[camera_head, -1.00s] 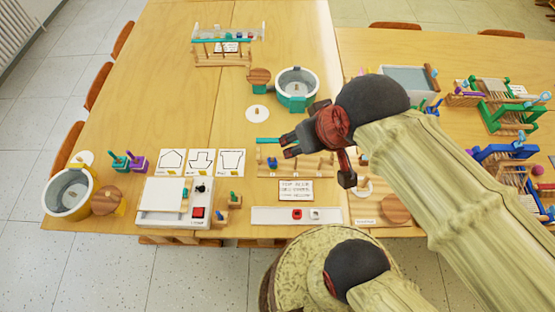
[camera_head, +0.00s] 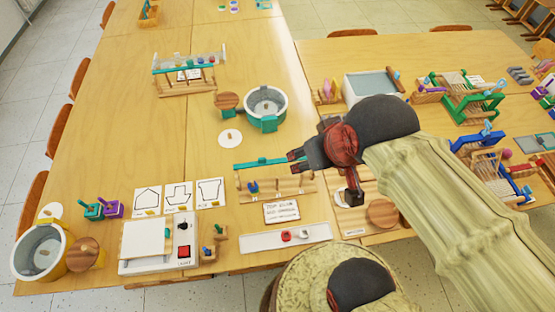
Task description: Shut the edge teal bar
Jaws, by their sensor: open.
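A long teal bar (camera_head: 262,162) with a small raised knob spans the back of a low wooden rack (camera_head: 285,186) near the table's front edge. A blue piece (camera_head: 253,187) sits at the rack's left part. My gripper (camera_head: 293,161) comes in from the right and is open, with nothing seen between its fingers. Its fingertips overlap the bar's right part in the picture; I cannot tell whether they touch it. My gripper and arm hide part of the rack's right side. Another teal bar (camera_head: 180,70) crosses a wooden rack with jars farther back.
A grey tub with teal fittings (camera_head: 265,105) stands behind the low rack. A sign card (camera_head: 281,211) and a white strip with red and white buttons (camera_head: 262,239) lie in front. A white box (camera_head: 150,240) is front left.

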